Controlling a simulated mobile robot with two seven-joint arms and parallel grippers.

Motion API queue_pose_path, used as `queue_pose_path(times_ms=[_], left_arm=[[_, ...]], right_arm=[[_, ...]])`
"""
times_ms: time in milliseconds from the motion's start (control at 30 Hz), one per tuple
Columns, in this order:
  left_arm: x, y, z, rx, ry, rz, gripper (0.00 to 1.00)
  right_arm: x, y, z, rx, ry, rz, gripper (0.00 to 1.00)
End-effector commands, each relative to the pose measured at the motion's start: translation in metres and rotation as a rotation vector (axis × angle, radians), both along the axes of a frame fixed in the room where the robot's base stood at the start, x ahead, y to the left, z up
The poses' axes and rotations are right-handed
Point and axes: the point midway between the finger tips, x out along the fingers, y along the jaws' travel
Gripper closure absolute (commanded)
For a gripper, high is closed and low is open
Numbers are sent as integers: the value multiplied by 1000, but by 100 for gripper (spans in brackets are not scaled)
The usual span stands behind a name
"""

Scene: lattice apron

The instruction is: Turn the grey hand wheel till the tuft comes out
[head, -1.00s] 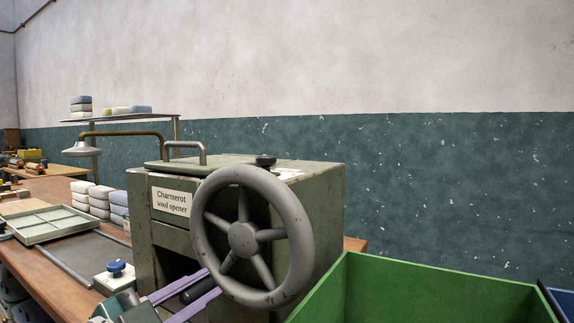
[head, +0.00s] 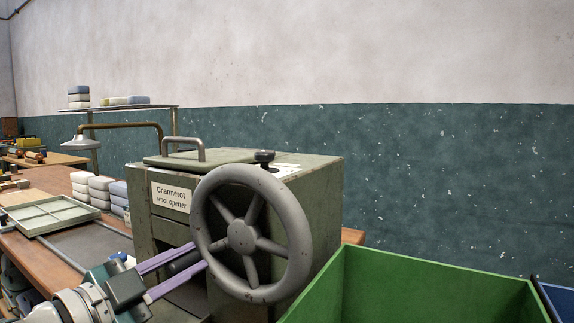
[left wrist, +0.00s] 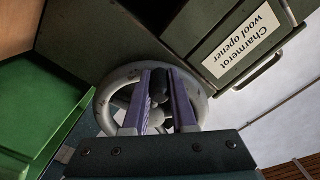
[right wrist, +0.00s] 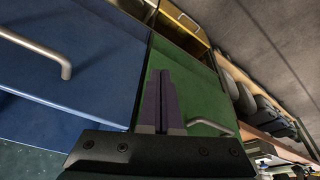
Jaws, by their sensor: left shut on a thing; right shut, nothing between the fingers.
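My left gripper (head: 190,260) has purple fingers shut on the wheel's black handle (left wrist: 159,84), at the wheel's left side in the head view. A dark opening in the machine's front, behind this gripper, is partly hidden. I see no tuft. My right gripper (right wrist: 160,80) is shut and empty in the right wrist view, away from the wheel; it is outside the head view.
A green bin (head: 420,285) stands right of the machine, close to the wheel. A blue container (head: 560,298) is at the far right. A pale divided tray (head: 50,216) and stacked pale and blue blocks (head: 101,187) are on the bench at left.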

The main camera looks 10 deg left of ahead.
Motion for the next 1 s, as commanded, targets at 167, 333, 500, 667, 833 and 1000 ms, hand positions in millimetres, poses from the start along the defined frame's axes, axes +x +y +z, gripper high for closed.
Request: queue_pose_path(times_ms=[167, 333, 500, 667, 833, 1000], left_arm=[[2, 7, 24, 1, 0, 3, 100], [4, 11, 37, 1, 0, 2, 100], [4, 11, 35, 0, 0, 1, 100], [4, 11, 38, 1, 0, 2, 100], [3, 9, 61, 0, 0, 1, 100], [2, 7, 75, 1, 0, 0, 100]], right_arm=[[0, 0, 21, 0, 0, 0, 100], [0, 0, 32, 0, 0, 0, 100], [0, 0, 29, 0, 0, 0, 100], [0, 0, 33, 0, 0, 0, 100], [0, 0, 56, 0, 0, 0, 100], [0, 0, 71, -1, 0, 1, 100]])
